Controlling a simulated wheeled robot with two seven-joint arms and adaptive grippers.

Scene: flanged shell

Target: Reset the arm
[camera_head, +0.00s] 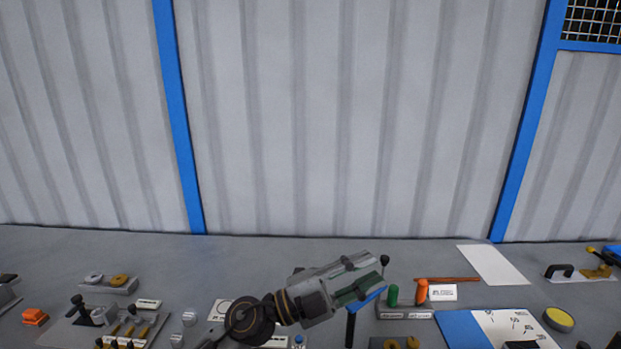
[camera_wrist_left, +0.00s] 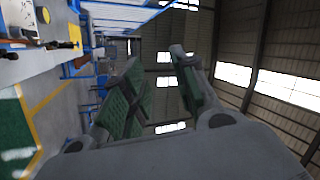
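My left arm comes in from the lower left of the head view. Its left gripper (camera_head: 366,277) is over the middle of the bench (camera_head: 130,250), pointing right and slightly up in the picture. In the left wrist view, the two green-padded fingers of the gripper (camera_wrist_left: 157,75) stand apart with nothing between them. The gripper hides part of the bench and some items behind it. My right gripper is in neither view.
Close by the gripper are a blue-topped black-handled item (camera_head: 351,326), a green peg (camera_head: 393,295) and an orange peg (camera_head: 421,291). A white sheet (camera_head: 492,265) lies at back right. Small fixtures crowd the front left. A corrugated wall (camera_head: 340,120) stands behind.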

